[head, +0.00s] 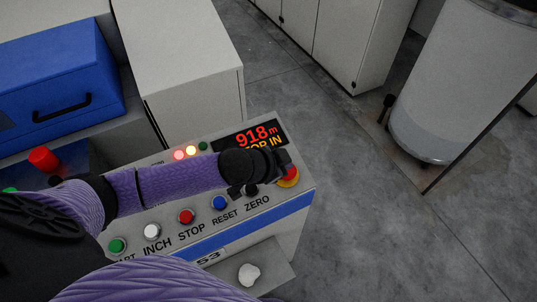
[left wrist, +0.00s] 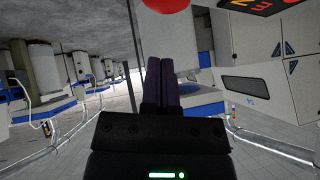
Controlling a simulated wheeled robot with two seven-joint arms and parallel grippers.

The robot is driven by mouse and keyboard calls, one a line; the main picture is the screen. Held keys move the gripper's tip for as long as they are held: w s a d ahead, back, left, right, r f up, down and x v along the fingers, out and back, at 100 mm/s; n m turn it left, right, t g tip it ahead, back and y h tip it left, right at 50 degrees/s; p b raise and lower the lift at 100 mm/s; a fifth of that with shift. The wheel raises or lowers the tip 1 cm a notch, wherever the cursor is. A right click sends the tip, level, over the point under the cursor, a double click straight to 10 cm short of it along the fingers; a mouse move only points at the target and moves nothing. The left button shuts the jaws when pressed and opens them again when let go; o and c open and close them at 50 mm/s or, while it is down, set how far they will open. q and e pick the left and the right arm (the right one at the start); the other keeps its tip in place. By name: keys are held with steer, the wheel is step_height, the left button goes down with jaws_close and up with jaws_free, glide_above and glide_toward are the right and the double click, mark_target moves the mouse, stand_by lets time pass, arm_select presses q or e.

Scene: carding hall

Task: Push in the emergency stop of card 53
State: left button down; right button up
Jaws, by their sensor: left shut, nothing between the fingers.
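The grey control panel (head: 302,207) of card 53 has a blue stripe, with "53" partly showing below it. The emergency stop (head: 289,176) is a red head on a yellow ring at the panel's right end, partly covered by my left gripper (head: 284,160). That gripper is shut and empty, right at the stop; I cannot tell whether it touches. In the left wrist view, the shut fingers (left wrist: 161,78) are dark and a red round head (left wrist: 167,4) is cut off by the top edge. My right gripper is out of view.
Green, white, red and blue buttons line the panel, including STOP (head: 186,216) and RESET (head: 219,203). The display (head: 252,135) reads "918 m" and a partly hidden line ending "OP IN". Two lamps glow.

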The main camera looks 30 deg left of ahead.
arm_select(q)
steer(key=p+v, duration=0.2)
steer(key=v, duration=0.6)
steer(key=shift+r, duration=0.3)
steer(key=shift+a, duration=0.1)
